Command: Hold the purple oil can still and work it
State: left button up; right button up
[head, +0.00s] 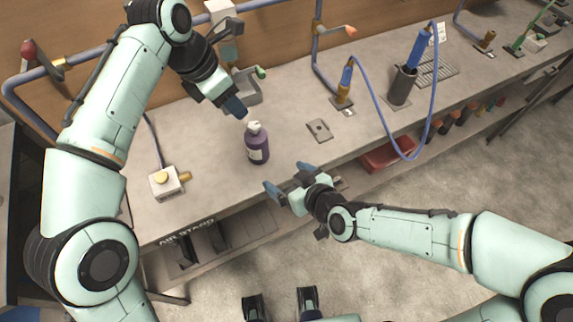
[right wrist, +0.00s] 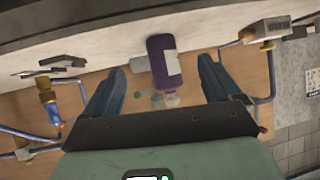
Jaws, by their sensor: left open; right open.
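The purple oil can (head: 256,148) stands upright on the bench, with a pale top and a white label. My left gripper (head: 236,108) is above and just behind it to the left, its fingertips pointing down near the can's top. My right gripper (head: 286,178) is open at the bench's front edge, to the right of the can and apart from it. In the right wrist view the can (right wrist: 164,62) shows beyond and between the open fingers of my right gripper (right wrist: 158,85). Nothing is held in either gripper.
A box with a yellow button (head: 162,180) sits at the left front of the bench. A small flat metal plate (head: 320,129) lies right of the can. A dark cup (head: 401,86) with a blue-handled tool stands further right. A red tray (head: 388,154) is below the bench top.

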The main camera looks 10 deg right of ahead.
aim_at(263, 148)
notch_tip(263, 148, up, 4)
jog(key=t, duration=0.2)
jog(key=x, duration=1.4)
jog(key=shift+a+r, duration=0.15)
jog(key=shift+a, duration=0.2)
